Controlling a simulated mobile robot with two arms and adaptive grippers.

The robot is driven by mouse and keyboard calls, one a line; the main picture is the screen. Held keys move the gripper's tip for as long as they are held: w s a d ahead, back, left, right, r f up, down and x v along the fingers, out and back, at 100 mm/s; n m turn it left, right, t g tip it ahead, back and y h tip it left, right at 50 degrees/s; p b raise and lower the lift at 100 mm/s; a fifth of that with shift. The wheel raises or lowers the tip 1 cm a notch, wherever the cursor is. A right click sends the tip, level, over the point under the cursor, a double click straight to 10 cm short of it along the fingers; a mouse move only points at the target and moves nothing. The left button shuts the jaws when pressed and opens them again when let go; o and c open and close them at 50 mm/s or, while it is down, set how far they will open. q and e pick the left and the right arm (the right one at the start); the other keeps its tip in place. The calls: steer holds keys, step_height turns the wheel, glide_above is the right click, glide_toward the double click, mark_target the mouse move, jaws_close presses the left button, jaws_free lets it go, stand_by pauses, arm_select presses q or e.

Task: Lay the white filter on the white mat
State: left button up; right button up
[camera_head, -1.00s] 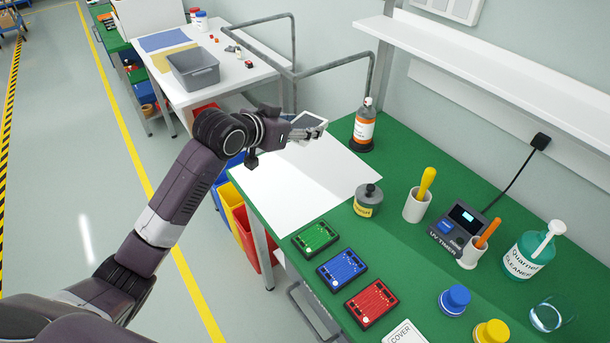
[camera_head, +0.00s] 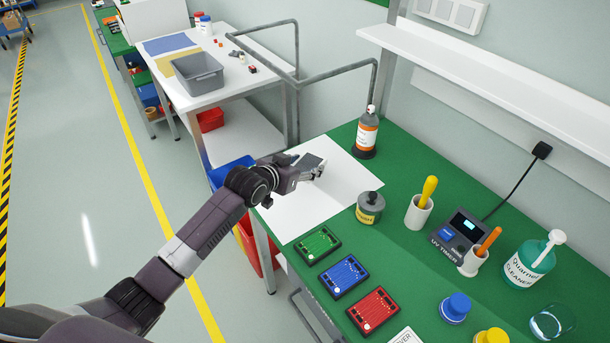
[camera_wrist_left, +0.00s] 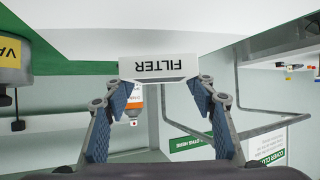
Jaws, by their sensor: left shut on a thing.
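My left gripper (camera_head: 318,173) is shut on the white filter (camera_head: 309,161) and holds it over the white mat. In the left wrist view the filter (camera_wrist_left: 165,67) is a white block with "FILTER" in upside-down letters, pinched between both blue-padded fingers. The white mat (camera_head: 298,217) lies flat on the green bench top at its far left part; the arm and gripper cover some of it. Whether the filter touches the mat cannot be told. My right gripper is not in view.
An orange-labelled spray bottle (camera_head: 367,135) stands beyond the mat. A grey yellow-labelled jar (camera_head: 370,208) stands at its right edge. Green (camera_head: 317,245), blue (camera_head: 343,276) and red (camera_head: 373,311) boards lie in front. A shelf (camera_head: 490,85) runs above the bench's back.

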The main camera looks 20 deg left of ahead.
mark_target(305, 184)
arm_select(q)
steer(key=shift+f, duration=2.3)
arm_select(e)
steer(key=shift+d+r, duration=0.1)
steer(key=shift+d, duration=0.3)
arm_select(q)
steer(key=o, duration=1.2)
steer(key=shift+c, duration=0.2)
steer(key=shift+s, duration=0.1)
steer(key=v, duration=1.2)
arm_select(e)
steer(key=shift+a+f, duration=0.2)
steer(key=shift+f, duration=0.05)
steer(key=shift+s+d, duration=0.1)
